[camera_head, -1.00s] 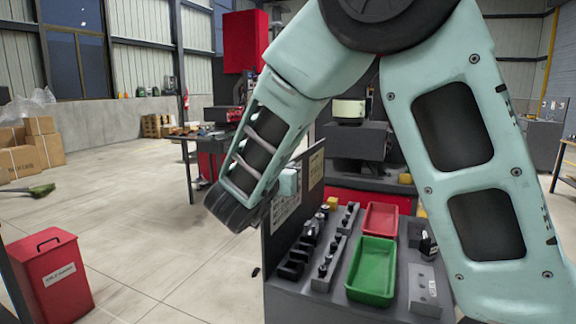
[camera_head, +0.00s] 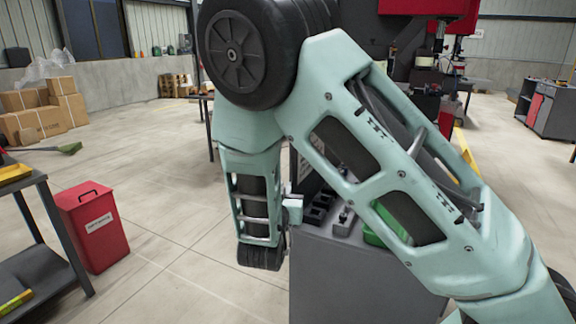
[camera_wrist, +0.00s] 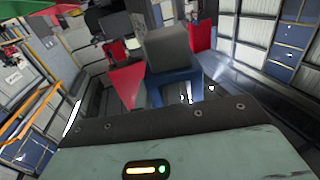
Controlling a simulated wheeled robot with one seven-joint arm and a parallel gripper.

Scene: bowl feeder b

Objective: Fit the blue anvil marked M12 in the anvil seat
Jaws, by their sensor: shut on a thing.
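My gripper (camera_wrist: 172,82) shows in the wrist view beyond the black edge of its teal body. It is shut on a blue piece that I take for the blue anvil (camera_wrist: 180,84). No M12 marking can be read. In the head view my arm hides the fingers and the held piece. I cannot make out the anvil seat in either view.
A grey bench stands behind my arm, with black blocks (camera_head: 320,207) and a green tray (camera_head: 372,232) partly hidden. A red bin (camera_head: 93,228) and a dark table (camera_head: 45,235) stand at left. A red machine (camera_head: 440,100) stands behind. Floor between bin and bench is clear.

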